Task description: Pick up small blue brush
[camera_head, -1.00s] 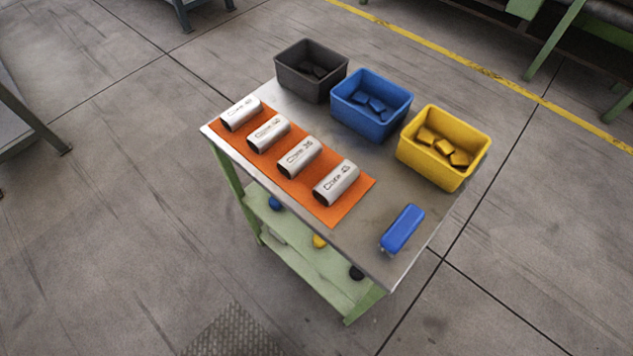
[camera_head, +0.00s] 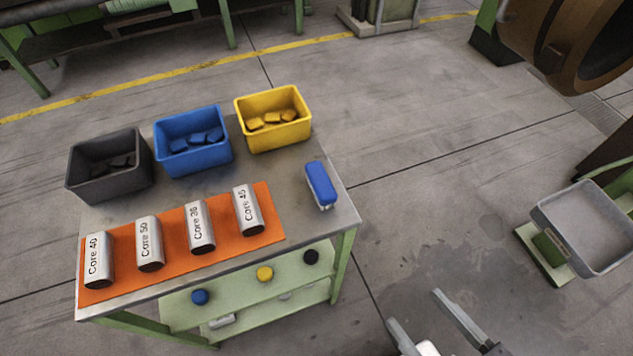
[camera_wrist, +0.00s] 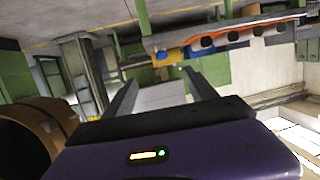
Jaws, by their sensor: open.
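The small blue brush (camera_head: 321,184) lies on the right part of the metal table top (camera_head: 284,167), with its pale underside at the near end. My gripper (camera_head: 418,311) shows at the bottom of the head view, right of the table and apart from the brush. Its two fingers are spread with nothing between them. In the wrist view my gripper (camera_wrist: 157,80) is also open and empty.
A black bin (camera_head: 84,187), a blue bin (camera_head: 165,165) and a yellow bin (camera_head: 250,139) line the table's back. Several labelled cores lie on an orange mat (camera_head: 265,198) in front. A grey tray (camera_head: 588,225) stands at the right. Floor between is clear.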

